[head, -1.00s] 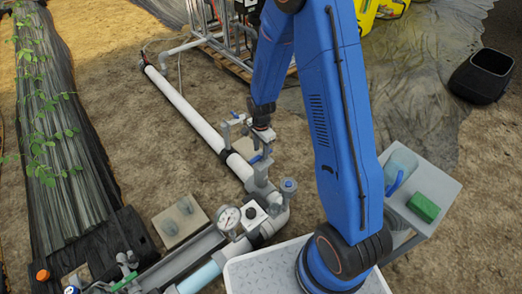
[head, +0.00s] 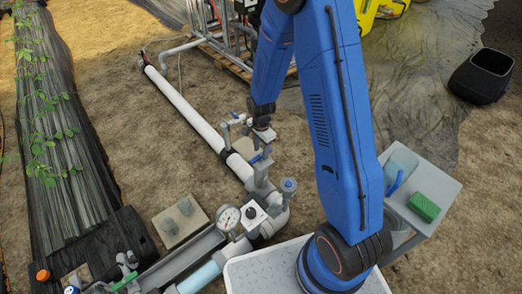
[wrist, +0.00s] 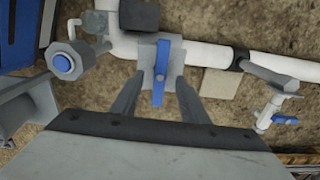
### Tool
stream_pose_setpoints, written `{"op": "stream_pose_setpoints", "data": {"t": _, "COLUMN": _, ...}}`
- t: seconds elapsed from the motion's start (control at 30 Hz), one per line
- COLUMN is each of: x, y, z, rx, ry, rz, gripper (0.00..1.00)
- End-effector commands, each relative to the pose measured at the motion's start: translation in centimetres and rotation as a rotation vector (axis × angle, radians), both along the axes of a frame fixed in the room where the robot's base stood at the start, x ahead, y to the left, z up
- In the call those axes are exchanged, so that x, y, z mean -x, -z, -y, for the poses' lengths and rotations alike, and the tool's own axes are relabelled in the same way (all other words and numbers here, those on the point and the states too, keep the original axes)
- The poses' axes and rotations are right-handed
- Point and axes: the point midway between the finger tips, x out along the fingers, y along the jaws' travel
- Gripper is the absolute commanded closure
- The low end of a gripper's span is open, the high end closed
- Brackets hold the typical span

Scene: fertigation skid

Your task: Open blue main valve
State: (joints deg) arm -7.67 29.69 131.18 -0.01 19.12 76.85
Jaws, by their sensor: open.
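The main valve's blue lever handle (wrist: 161,72) shows in the middle of the wrist view, on a grey valve body on the white pipe (wrist: 205,57). The lever lies crosswise to the pipe. My gripper (wrist: 160,84) is open, with one finger on each side of the lever. Gaps show between the lever and both fingers, and nothing is held. In the head view the blue lever (head: 256,159) is small, just below my gripper (head: 264,135), whose fingertips are hard to make out there.
A smaller blue-handled valve (wrist: 285,119) sits on a side branch at right in the wrist view. A round blue-capped fitting (wrist: 62,63) stands at left. In the head view, a pressure gauge (head: 229,218) stands on the near pipework, and a grey side table (head: 432,190) holds a green block (head: 426,207).

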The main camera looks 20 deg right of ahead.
Motion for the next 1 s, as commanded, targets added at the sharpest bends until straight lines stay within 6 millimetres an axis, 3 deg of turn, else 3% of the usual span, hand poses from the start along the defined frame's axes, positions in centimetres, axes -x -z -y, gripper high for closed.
{"op": "stream_pose_setpoints", "data": {"t": 0.53, "x": 0.0, "y": 0.2, "z": 0.0, "rx": 0.000, "ry": -0.030, "rz": -0.001, "gripper": 0.59}}
{"op": "stream_pose_setpoints", "data": {"t": 1.0, "x": 0.0, "y": 3.0, "z": 0.0, "rx": 0.000, "ry": -0.029, "rz": -0.001, "gripper": 0.59}}
